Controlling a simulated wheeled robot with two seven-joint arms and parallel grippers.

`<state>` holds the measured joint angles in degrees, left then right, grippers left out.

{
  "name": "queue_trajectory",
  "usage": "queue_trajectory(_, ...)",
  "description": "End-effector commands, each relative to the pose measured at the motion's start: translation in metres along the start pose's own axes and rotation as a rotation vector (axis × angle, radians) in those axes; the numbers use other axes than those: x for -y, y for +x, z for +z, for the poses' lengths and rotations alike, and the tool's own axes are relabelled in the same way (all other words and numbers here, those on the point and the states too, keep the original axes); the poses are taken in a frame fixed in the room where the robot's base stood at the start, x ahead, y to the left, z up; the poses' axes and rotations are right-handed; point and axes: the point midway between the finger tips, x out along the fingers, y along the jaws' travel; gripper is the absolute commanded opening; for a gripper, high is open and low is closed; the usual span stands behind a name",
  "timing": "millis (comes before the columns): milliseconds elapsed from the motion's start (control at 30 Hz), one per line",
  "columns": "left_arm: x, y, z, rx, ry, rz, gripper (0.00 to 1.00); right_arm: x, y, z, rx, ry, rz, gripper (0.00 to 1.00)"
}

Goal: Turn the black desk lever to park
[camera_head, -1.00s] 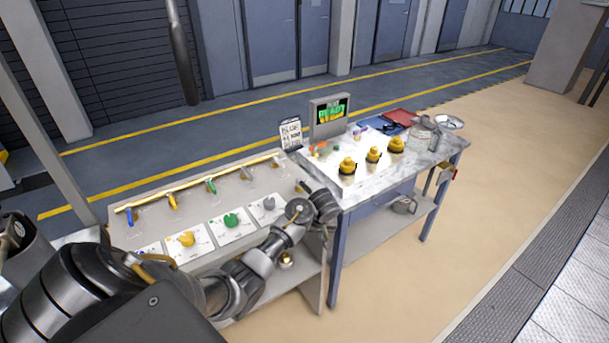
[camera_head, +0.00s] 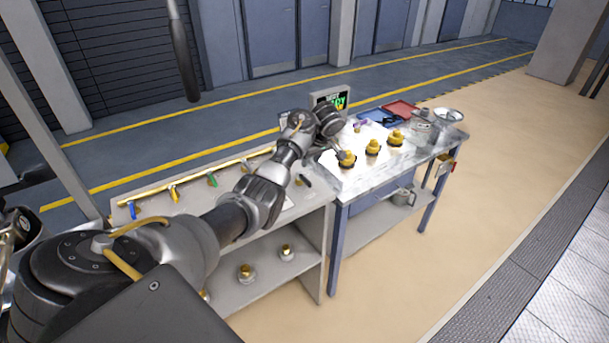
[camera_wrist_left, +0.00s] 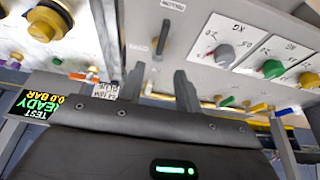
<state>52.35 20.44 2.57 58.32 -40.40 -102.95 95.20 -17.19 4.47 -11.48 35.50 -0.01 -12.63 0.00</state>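The black lever (camera_head: 304,180) is a small dark bar at the right end of the grey desk (camera_head: 316,205). In the left wrist view the black lever (camera_wrist_left: 163,38) stands upright in the picture on a pale panel beside a printed label. My left gripper (camera_head: 335,150) is above the right end of the desk, by the marble-topped table; its fingertips are hard to make out there. My right gripper is not in view.
A marble-topped table (camera_head: 365,183) with yellow-capped fittings (camera_head: 372,147) and a screen (camera_head: 330,100) adjoins the desk. Grey (camera_wrist_left: 222,56), green (camera_wrist_left: 272,69) and yellow knobs sit beside the lever. Several coloured levers and a yellow pipe (camera_head: 190,172) line the desk's back.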

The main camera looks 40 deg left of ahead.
Motion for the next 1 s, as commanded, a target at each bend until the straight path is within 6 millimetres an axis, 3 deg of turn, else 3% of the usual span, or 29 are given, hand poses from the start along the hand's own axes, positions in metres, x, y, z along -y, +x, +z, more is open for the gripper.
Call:
queue_trajectory(500,0.001,0.087,0.001,0.001,0.001,-0.004,0.34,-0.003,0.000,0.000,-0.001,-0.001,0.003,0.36)
queue_trajectory(700,0.001,0.100,0.000,0.000,0.000,-0.002,0.34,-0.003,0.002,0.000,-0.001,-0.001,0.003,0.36)
queue_trajectory(1000,0.001,0.101,0.000,0.000,0.000,-0.001,0.32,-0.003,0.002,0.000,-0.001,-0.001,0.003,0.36)
